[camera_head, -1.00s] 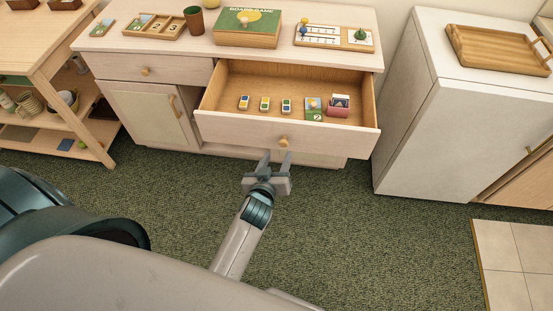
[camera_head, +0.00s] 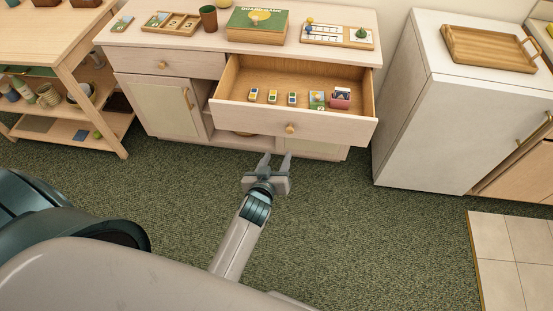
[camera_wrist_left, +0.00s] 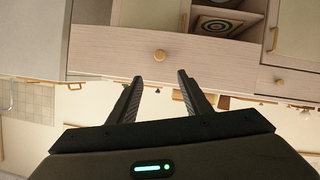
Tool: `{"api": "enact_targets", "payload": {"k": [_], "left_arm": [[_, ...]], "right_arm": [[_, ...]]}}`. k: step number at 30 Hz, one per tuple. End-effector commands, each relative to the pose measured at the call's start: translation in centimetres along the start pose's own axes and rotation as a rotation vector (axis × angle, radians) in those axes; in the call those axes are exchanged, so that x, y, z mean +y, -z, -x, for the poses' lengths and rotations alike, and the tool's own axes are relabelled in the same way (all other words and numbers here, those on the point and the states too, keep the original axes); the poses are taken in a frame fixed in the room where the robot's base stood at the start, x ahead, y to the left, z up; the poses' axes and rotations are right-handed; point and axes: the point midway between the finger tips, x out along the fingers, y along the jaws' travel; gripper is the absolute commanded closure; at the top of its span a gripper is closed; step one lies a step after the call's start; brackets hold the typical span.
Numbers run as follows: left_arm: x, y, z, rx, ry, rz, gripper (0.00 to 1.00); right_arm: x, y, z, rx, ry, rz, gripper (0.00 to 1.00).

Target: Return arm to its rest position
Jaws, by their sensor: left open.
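My left gripper (camera_head: 275,156) is open and empty, over the green carpet just in front of the cabinet. Its two fingers also show apart in the left wrist view (camera_wrist_left: 160,78). The pulled-out drawer (camera_head: 243,117) of the pale wood cabinet is beyond it, with a round knob (camera_head: 291,128). The gripper is apart from the knob. The knob also shows in the wrist view (camera_wrist_left: 160,54), past the fingertips. My right gripper is in neither current view.
The drawer holds several small items, including a green card box (camera_head: 317,99). A board game box (camera_head: 257,25) lies on the cabinet top. A white cabinet (camera_head: 430,130) stands at right, a wooden shelf table (camera_head: 98,108) at left. The carpet (camera_head: 350,230) is clear.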

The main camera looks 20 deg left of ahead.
Motion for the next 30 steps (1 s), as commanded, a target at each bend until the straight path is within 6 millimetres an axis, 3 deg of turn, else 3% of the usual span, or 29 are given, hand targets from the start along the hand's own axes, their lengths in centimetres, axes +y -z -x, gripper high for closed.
{"api": "enact_targets", "payload": {"k": [10, 20, 23, 26, 30], "left_arm": [[0.0, 0.0, 0.0, 0.0, 0.0, 0.0, 0.56], [-0.1, -0.6, -0.1, -0.01, -0.001, -0.006, 0.56], [-0.3, -2.4, -0.3, -0.038, -0.004, -0.02, 0.56], [-0.7, -5.5, -0.5, -0.09, -0.009, -0.049, 0.56], [-1.9, -12.4, -0.4, -0.202, -0.02, -0.11, 0.56]], "right_arm": [[0.2, 0.9, -0.1, 0.011, -0.002, 0.0, 0.69], [0.1, 0.6, -0.1, 0.007, -0.001, 0.0, 0.69], [0.1, 0.5, -0.2, 0.006, -0.001, -0.001, 0.69], [0.1, 0.5, -0.3, 0.005, -0.001, -0.001, 0.69], [0.0, 0.4, -0.5, 0.005, 0.0, -0.001, 0.69]]}}
